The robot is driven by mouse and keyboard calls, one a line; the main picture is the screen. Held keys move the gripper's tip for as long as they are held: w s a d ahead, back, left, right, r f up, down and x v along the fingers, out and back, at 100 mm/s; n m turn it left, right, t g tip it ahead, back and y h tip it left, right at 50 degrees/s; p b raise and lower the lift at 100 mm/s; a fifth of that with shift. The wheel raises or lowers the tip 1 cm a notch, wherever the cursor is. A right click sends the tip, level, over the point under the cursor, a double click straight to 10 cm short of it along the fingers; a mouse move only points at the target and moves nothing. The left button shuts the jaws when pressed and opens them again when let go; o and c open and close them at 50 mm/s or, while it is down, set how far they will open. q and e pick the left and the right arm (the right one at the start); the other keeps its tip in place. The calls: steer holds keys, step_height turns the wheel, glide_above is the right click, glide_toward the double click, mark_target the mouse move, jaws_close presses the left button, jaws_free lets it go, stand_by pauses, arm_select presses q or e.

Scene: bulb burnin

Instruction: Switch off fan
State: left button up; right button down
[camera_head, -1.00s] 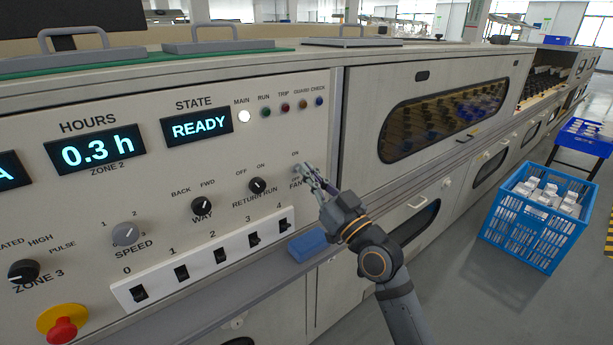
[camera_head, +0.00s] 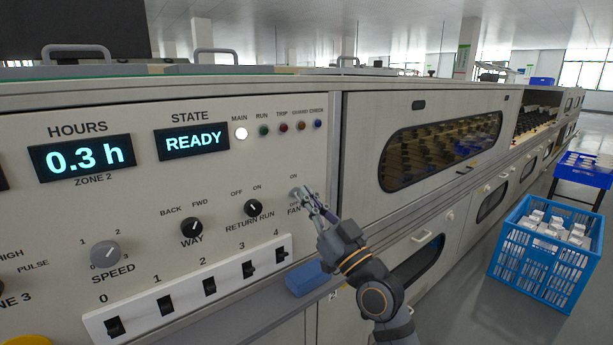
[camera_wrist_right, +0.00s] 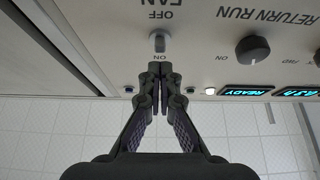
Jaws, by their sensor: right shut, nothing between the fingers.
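The fan switch (camera_wrist_right: 159,42) is a small light-grey toggle on the control panel (camera_head: 130,205), between its OFF and ON marks. The wrist view shows it upside down, and I cannot tell for sure which way its lever leans. My right gripper (camera_wrist_right: 159,69) is shut and empty, with its fingertips close to the switch on the ON side; whether they touch it I cannot tell. In the head view my right gripper (camera_head: 306,198) partly covers the FAN label and the switch. My left gripper is in neither view.
The return run knob (camera_head: 253,208) and way knob (camera_head: 191,229) sit left of the switch. Numbered rocker switches (camera_head: 210,286) run below. A blue block (camera_head: 304,280) lies on the ledge under the gripper. A blue crate (camera_head: 535,262) stands on the floor at right.

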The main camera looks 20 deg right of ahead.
step_height(320, 180, up, 9)
stand_by(0.3)
steer(key=shift+r, duration=0.1)
